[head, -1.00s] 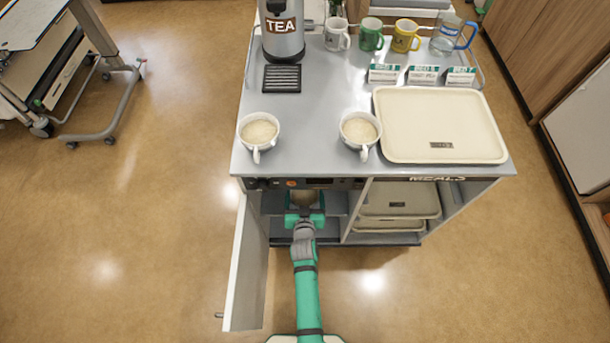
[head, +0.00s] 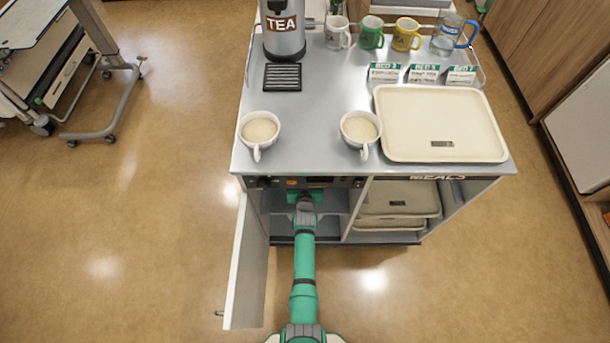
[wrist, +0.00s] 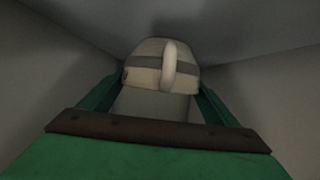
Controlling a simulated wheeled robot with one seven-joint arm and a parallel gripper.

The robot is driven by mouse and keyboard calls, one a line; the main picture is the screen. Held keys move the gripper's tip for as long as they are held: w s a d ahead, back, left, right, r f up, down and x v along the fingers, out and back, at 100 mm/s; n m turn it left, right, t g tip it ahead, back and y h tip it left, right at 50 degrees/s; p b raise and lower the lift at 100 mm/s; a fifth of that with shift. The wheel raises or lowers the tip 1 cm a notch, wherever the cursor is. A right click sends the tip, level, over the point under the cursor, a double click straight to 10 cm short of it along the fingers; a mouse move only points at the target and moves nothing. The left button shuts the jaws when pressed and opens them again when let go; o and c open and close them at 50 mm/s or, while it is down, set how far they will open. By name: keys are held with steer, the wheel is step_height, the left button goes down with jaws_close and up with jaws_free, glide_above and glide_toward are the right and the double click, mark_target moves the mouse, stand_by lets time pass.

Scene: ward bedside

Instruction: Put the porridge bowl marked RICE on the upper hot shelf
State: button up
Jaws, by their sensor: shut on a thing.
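My gripper (head: 304,195) reaches into the open left compartment of the cart, under the cart top. In the wrist view its green fingers are shut on a cream bowl (wrist: 146,66) with a grey band and a handle facing the camera. The bowl is upright inside the grey-walled compartment; I cannot tell whether it touches the shelf, and no mark is readable on it. The head view hides it under the cart top. The upper shelf (head: 334,203) shows beside my gripper, with a darker space below it.
The compartment door (head: 247,265) stands open at the left. Two filled cups (head: 259,129) (head: 359,129) with handles and a cream tray (head: 441,124) are on the cart top. Trays (head: 398,201) fill the right compartment. A tea urn (head: 284,35) and several mugs stand at the back.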

steer(key=shift+w+d+f, duration=0.1)
steer(key=shift+w+f, duration=0.15)
steer(key=shift+f, duration=0.45)
steer(key=shift+f, duration=0.15)
steer(key=o, duration=1.3)
